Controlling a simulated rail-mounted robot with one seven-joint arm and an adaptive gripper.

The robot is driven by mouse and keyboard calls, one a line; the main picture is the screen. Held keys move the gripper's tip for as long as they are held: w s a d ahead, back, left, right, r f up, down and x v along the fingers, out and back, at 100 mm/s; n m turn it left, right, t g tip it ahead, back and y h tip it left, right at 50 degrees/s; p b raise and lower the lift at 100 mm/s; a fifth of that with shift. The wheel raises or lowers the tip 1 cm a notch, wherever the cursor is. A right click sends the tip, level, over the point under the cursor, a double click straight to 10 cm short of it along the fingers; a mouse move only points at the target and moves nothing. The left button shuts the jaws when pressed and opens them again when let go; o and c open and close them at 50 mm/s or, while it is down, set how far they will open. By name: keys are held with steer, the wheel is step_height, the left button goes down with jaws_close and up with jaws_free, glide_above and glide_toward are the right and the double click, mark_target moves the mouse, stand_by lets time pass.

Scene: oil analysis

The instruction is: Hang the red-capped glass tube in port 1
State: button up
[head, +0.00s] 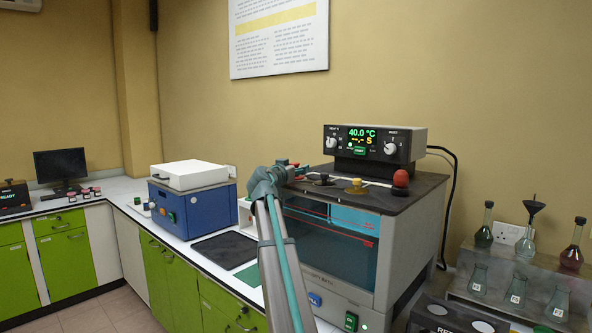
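The heated bath (345,262) stands on the bench at centre right, with a blue-lit glass front and a dark top. On the top are a dark cap (322,179), a yellow cap (356,186) and a rounded red cap (401,179). No port number is readable, and I cannot tell which opening is port 1. My arm rises in front of the bath's left side; my gripper (284,174) is near the top's left edge, its fingers too small and covered to make out. Small red bits (283,162) show there; no glass tube can be told apart.
A control box (375,143) reading 40.0 °C stands behind the bath top. A blue device (190,205) and a black mat (224,249) are on the bench to the left. A metal rack (462,284) with several flasks stands at right.

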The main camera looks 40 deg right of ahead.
steer(key=v, duration=1.2)
